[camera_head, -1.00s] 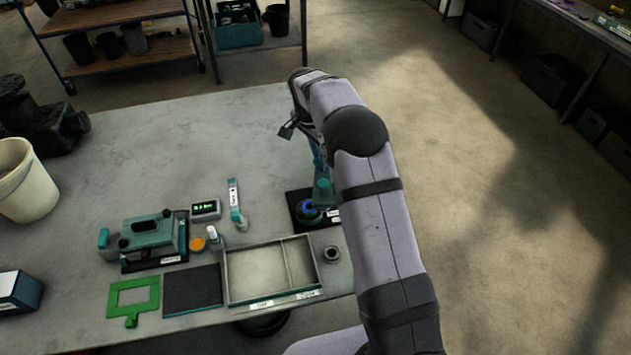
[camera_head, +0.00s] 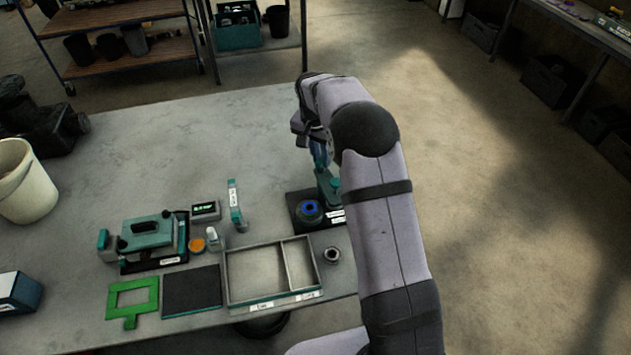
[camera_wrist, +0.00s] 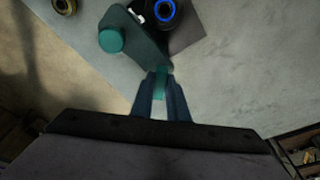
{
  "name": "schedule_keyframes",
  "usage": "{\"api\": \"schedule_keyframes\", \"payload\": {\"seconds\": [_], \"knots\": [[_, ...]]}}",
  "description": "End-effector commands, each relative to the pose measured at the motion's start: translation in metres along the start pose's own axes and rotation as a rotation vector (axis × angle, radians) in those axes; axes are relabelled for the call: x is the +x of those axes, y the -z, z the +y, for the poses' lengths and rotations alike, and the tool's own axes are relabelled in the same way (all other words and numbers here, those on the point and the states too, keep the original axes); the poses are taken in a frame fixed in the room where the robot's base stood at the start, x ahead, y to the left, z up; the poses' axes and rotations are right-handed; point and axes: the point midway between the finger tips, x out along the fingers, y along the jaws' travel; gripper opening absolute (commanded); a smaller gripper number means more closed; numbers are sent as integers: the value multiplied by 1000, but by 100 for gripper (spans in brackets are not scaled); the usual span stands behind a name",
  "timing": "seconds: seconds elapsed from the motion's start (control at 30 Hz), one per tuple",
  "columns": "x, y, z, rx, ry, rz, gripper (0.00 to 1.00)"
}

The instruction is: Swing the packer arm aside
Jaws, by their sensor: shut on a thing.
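The packer arm (camera_wrist: 140,38) is a teal bar with a round teal cap (camera_wrist: 111,40), seen at the top of the wrist view. In the head view its teal upright (camera_head: 328,188) stands on a small black base plate (camera_head: 297,197) near the table's right edge. My gripper (camera_wrist: 160,75) is shut on the bar's narrow teal end tab. A blue ring (camera_wrist: 165,12) in a dark round holder (camera_head: 309,215) sits on the same plate, uncovered from above. In the head view my arm hides part of the packer arm and the jaws.
A divided tray (camera_head: 228,282), a small metal ring (camera_head: 332,254), a teal device (camera_head: 148,234) and a green frame (camera_head: 132,320) lie left and in front. A white bucket (camera_head: 25,185) stands far left.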

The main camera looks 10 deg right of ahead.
Motion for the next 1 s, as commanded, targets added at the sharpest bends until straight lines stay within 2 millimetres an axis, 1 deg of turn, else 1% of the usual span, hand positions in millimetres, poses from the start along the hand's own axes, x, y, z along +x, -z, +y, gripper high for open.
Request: {"api": "schedule_keyframes", "payload": {"seconds": [0.17, 0.5, 0.6, 1.0], "knots": [[-1, 0, 0, -30, 6, 0, 0], [-1, 1, 2, -308, 63, 0, 0], [-1, 1, 2, -360, 73, 0, 0], [-1, 1, 2, -386, 79, 1, 0]]}}
